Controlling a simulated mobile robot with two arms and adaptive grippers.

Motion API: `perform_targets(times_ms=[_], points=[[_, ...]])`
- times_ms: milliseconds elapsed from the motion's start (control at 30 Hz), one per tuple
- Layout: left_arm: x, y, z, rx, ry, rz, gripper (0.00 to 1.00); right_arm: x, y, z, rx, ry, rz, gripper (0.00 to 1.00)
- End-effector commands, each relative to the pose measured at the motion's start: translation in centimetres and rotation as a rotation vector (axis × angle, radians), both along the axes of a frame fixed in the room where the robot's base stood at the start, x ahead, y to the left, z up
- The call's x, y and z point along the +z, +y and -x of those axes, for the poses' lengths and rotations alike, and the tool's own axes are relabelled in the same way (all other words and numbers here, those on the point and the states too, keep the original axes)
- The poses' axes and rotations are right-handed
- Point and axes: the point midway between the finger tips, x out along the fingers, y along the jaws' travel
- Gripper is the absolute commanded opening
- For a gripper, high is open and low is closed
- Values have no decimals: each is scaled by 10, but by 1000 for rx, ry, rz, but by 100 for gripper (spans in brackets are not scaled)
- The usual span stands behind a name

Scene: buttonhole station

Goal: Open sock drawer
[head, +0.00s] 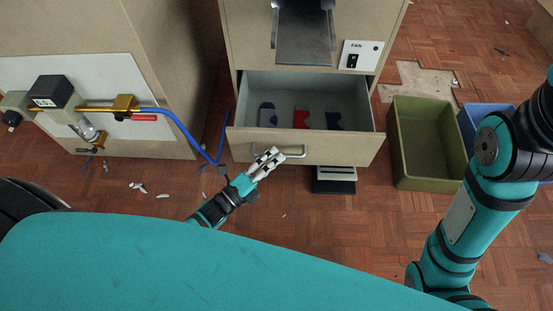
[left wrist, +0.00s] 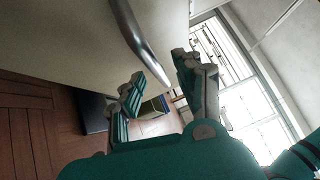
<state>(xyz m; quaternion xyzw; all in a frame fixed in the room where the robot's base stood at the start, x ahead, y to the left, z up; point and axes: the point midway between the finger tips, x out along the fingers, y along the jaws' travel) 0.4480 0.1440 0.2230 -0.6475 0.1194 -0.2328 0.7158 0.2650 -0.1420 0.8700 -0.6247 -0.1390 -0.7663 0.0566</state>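The sock drawer (head: 345,150) stands pulled out of the beige cabinet in the head view. Inside are a grey-blue sock (head: 267,115), a red sock (head: 301,118) and a dark blue sock (head: 334,121). Its metal handle (head: 296,155) is on the front; it also shows in the left wrist view (left wrist: 137,32). My left gripper (head: 268,158) is at the handle's left end. In the left wrist view its fingers (left wrist: 158,72) are apart, with the handle's end between or just beyond them; contact is unclear. My right arm shows at the right, its gripper out of view.
A green bin (head: 427,143) and a blue bin (head: 483,118) stand right of the drawer. A dark object (head: 334,180) is on the floor below the drawer. A blue hose (head: 190,140) runs from the left unit. Small scraps lie on the wooden floor.

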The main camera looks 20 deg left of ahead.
Motion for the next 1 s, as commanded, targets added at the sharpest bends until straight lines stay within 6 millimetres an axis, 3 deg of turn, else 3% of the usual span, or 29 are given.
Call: perform_targets(times_ms=[133,433,700,1000], points=[[1,-5,-10,0,0,0,34,1,0,3,-1,-13,0,40],[2,-6,-11,1,1,1,34,2,0,4,-1,-16,0,40],[2,-6,-11,1,0,1,0,2,0,4,-1,-17,1,40],[3,-6,-12,1,-2,1,0,2,0,4,0,-17,1,40]])
